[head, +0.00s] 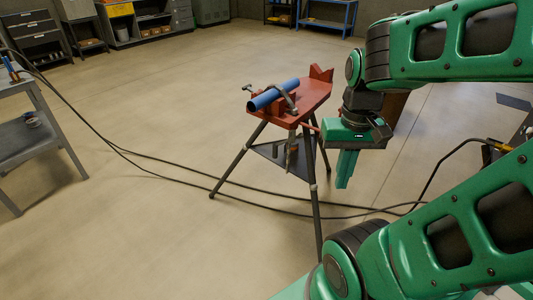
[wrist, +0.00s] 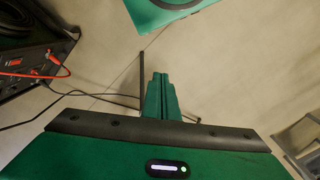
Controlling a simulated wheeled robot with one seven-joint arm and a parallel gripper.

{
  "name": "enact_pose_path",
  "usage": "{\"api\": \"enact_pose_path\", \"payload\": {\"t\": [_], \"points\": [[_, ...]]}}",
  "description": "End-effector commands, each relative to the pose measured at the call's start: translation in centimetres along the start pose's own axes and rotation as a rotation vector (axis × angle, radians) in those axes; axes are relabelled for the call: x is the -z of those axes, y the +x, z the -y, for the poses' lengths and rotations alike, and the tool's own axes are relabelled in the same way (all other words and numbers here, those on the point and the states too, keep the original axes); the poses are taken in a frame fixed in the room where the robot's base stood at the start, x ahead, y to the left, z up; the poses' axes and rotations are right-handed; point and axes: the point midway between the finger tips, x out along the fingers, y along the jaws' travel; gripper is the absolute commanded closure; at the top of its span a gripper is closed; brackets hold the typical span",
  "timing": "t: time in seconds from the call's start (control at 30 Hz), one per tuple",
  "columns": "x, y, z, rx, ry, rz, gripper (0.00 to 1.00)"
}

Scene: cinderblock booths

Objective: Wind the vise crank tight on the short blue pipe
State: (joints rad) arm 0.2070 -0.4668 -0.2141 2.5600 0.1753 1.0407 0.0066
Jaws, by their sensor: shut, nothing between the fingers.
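A grey piece (head: 291,150) hangs below the vise's front. My gripper (head: 346,186) is right of the stand, pointing down, apart from the vise and pipe. Its green fingers are together and empty, as the wrist view (wrist: 160,77) also shows. The vise and pipe cannot be made out in the wrist view.
Black cables (head: 150,165) run over the floor past the stand's legs. A grey table (head: 35,140) stands at the left, shelves along the back wall. A black box (wrist: 30,60) with a red cable is at the wrist view's left. The floor left of the stand is mostly open.

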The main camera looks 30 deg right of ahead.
Motion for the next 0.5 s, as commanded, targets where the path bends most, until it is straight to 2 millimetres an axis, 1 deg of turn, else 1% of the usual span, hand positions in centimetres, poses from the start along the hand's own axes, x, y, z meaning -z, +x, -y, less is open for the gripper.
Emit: {"api": "enact_pose_path", "payload": {"t": [0.2,0.27,0.3,0.37,0.5], "points": [[0.0,0.0,0.0,0.000,0.000,0.000,1.00],[-0.8,-0.4,-0.6,0.004,-0.001,-0.009,1.00],[-0.7,-0.3,-0.6,0.000,0.002,-0.009,1.00],[-0.1,-0.1,-0.7,-0.012,0.006,-0.005,1.00],[2.5,1.3,-1.0,-0.071,0.029,0.005,1.00]]}}
